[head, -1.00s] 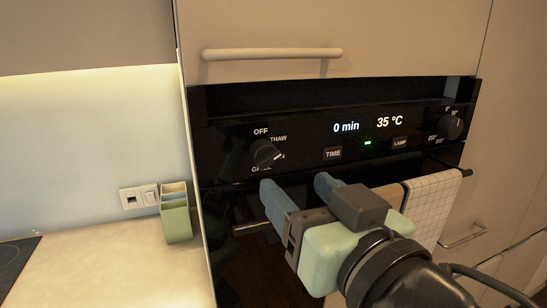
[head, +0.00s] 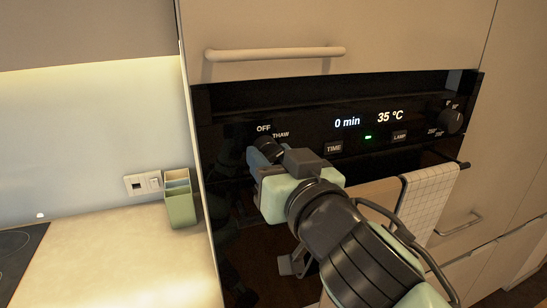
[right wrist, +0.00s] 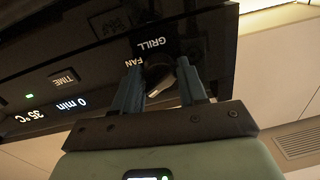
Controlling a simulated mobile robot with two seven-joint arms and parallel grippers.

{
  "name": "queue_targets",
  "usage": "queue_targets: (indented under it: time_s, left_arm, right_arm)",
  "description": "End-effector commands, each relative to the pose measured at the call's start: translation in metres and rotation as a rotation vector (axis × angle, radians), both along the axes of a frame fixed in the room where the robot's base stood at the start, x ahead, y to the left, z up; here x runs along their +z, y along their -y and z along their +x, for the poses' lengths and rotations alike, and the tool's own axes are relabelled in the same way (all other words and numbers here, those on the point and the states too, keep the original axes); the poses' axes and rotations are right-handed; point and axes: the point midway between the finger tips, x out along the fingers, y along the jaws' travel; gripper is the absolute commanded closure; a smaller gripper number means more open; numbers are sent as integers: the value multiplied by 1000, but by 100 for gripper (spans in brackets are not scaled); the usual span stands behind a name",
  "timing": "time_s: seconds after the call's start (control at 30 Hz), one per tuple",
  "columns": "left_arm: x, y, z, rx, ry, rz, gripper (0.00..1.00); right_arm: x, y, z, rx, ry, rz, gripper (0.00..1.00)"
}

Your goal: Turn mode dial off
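The black round mode dial (head: 270,147) is at the left of the oven panel, with OFF and THAW labels showing above it. My right gripper (head: 262,156) is at the dial in the head view and hides its lower part. In the right wrist view the dial (right wrist: 158,73) sits between the two blue fingers of the right gripper (right wrist: 160,88), which stand apart on either side of it. GRILL and FAN labels show beside it there. I cannot tell whether the fingers touch it. My left gripper is not in view.
The panel also has a TIME button (head: 333,147), a LAMP button (head: 400,136) and a temperature dial (head: 452,121). A checked towel (head: 428,200) hangs on the oven handle. A cabinet handle (head: 275,53) is above. A green holder (head: 180,205) stands on the counter at left.

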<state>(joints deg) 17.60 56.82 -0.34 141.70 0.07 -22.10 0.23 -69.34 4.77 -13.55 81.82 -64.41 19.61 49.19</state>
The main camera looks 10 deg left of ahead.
Motion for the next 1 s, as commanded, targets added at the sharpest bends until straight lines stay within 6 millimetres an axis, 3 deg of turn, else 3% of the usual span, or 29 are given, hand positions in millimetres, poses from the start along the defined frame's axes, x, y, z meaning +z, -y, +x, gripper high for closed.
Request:
queue_targets:
  time_s: [0.47, 1.0]
  left_arm:
    - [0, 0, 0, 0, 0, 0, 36]
    - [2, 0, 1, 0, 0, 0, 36]
  right_arm:
    - [0, 2, 2, -5, 36, -56, 89]
    - [1, 3, 3, -5, 288, -429, 89]
